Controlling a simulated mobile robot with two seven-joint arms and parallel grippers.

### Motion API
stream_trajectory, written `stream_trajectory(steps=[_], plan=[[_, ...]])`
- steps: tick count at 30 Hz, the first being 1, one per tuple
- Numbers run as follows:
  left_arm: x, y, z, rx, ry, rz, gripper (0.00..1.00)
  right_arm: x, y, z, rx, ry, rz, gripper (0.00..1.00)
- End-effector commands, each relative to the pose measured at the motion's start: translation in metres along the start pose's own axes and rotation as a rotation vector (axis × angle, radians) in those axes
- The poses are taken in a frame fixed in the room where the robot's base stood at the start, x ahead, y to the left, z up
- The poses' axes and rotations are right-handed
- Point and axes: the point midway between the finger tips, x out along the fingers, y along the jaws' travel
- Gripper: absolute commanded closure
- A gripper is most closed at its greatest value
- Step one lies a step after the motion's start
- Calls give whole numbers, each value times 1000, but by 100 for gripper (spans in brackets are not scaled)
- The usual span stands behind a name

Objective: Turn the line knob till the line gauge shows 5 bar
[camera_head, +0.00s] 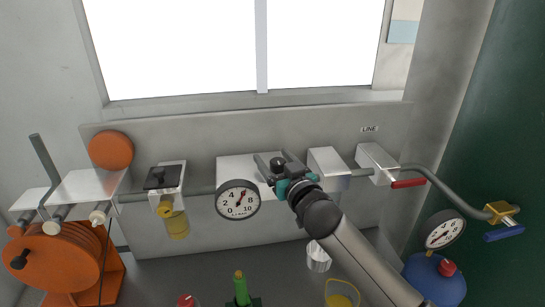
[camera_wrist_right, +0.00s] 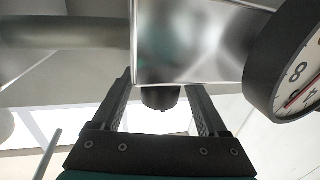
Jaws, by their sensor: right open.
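The line gauge (camera_head: 238,200) is a round white dial with a black rim on the pipe. Its red needle points up and slightly right, between 4 and 6; the exact reading is too small to tell. Part of the gauge shows in the right wrist view (camera_wrist_right: 300,62). My right gripper (camera_head: 270,163) is open at the silver block right of the gauge. My left gripper is not in view.
A LINE label (camera_head: 369,129) is above a valve with a red lever (camera_head: 408,184). A second gauge (camera_head: 443,230) stands above a blue vessel at the right. An orange reel (camera_head: 62,262) is at the left. A yellow-filled beaker (camera_head: 342,294) and a white cup (camera_head: 318,257) stand below my arm.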

Motion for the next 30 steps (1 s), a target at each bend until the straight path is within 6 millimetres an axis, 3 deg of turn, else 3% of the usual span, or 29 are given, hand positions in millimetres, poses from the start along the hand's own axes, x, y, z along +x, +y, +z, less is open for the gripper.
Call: stream_trajectory(steps=[6, 15, 30], plan=[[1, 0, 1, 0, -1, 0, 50, 11, -1, 0, 0, 1, -1, 24], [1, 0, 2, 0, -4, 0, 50, 12, 0, 0, 0, 0, -1, 24], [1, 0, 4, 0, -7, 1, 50, 12, 0, 0, 0, 0, -1, 79]])
